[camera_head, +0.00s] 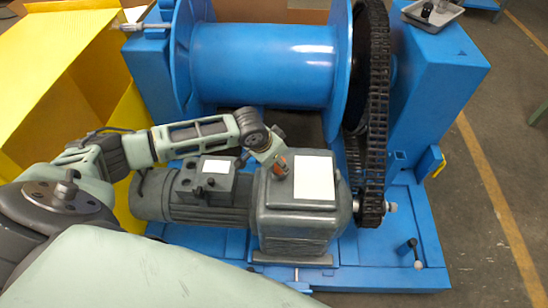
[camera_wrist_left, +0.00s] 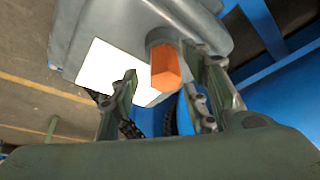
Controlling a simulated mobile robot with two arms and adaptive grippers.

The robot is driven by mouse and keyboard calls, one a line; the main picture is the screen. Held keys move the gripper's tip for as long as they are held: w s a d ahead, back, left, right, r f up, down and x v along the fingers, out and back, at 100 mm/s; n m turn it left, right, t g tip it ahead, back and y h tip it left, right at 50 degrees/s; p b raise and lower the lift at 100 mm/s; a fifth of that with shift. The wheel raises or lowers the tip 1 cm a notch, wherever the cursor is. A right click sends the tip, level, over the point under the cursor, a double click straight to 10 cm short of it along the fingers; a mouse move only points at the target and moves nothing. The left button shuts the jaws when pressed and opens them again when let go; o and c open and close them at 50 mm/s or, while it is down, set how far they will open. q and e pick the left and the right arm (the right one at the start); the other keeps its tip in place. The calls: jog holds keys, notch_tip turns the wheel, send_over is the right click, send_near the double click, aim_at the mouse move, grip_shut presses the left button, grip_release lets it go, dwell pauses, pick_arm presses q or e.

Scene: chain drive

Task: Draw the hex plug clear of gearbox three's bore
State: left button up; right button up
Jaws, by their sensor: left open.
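The orange hex plug (camera_head: 281,164) stands up from the top of the grey gearbox (camera_head: 300,215), beside a white label. In the left wrist view, the plug (camera_wrist_left: 165,68) shows as an orange hexagonal prism against the grey housing (camera_wrist_left: 110,30). The bore is hidden by the plug, and I cannot tell how deep the plug sits. My left gripper (camera_head: 270,153) is over the gearbox top close to the plug. In the left wrist view, its open fingers (camera_wrist_left: 163,76) appear on either side of the plug, with visible space at the left. My right gripper is not in view.
A ribbed motor (camera_head: 170,197) adjoins the gearbox on the left. A dark chain (camera_head: 376,110) runs at the right beside the blue drum (camera_head: 262,65). A lever (camera_head: 414,253) stands on the blue base (camera_head: 385,265). Yellow panels (camera_head: 50,70) stand at left.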

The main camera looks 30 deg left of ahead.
pick_arm(q)
jog(key=shift+x, duration=1.1)
jog(key=c, duration=1.1)
jog(key=shift+r, duration=0.1)
